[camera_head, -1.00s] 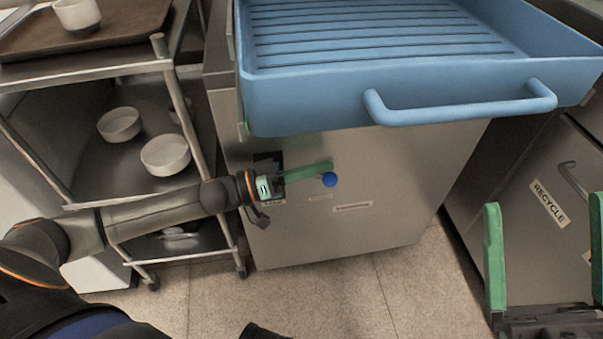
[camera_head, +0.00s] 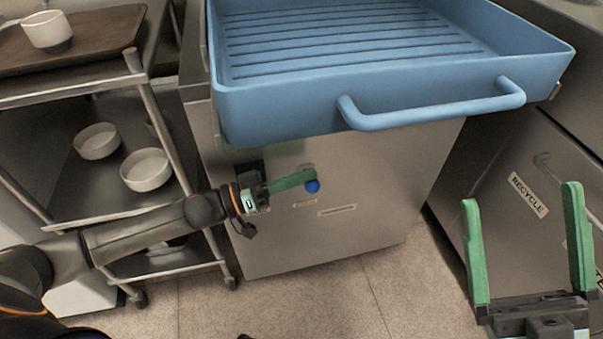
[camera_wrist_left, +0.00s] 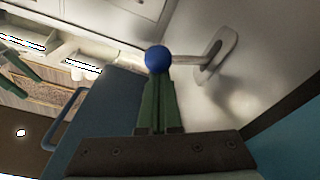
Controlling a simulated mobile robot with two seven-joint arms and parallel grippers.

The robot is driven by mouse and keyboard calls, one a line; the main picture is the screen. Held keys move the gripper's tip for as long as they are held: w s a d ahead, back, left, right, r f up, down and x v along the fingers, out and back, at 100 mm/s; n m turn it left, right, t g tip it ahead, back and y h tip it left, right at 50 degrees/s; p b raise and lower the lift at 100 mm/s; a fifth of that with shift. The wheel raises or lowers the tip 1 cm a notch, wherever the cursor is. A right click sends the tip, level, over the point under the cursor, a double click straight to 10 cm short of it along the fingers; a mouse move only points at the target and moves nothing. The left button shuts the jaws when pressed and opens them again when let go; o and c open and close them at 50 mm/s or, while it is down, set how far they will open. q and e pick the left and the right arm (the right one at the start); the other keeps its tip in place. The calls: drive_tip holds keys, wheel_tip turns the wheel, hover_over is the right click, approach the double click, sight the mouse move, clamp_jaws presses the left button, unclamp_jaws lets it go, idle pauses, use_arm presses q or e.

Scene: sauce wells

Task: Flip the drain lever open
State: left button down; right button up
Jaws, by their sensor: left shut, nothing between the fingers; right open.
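The drain lever has a blue ball knob (camera_head: 312,186) in front of the steel cabinet's face. In the left wrist view the knob (camera_wrist_left: 158,59) sits on a metal rod that runs right to a light plate (camera_wrist_left: 217,50). My left gripper (camera_head: 302,178) is shut and empty, with its green fingertips right at the knob. In the left wrist view the left gripper's tips (camera_wrist_left: 157,80) lie just below the knob; whether they touch it I cannot tell. My right gripper (camera_head: 521,197) is open and empty at the lower right, away from the lever.
A blue ribbed tray (camera_head: 290,110) with a front handle (camera_head: 435,113) sits above the cabinet (camera_head: 370,190). A metal cart (camera_head: 155,120) with white bowls (camera_head: 146,169) stands at the left. A recycle bin front (camera_head: 528,195) is at the right. Floor shows below.

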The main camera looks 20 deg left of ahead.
use_arm(q)
drive_tip(key=shift+s+f+m, duration=0.1)
drive_tip(key=shift+f+m, duration=0.05)
drive_tip(key=shift+m, duration=0.15)
drive_tip(key=f+m, duration=0.1)
drive_tip(key=m, duration=0.1)
drive_tip(key=f+m+g, duration=0.1)
drive_tip(key=f+m, duration=0.1)
drive_tip(key=s+f+m+h, duration=0.1)
drive_tip(key=m, duration=0.2)
drive_tip(key=shift+d+f, duration=0.2)
drive_tip(key=shift+d, duration=0.2)
use_arm(e)
drive_tip(key=shift+f, duration=0.2)
use_arm(q)
drive_tip(key=shift+f, duration=0.15)
drive_tip(key=shift+s+a, duration=0.15)
use_arm(e)
drive_tip(key=shift+a, duration=0.1)
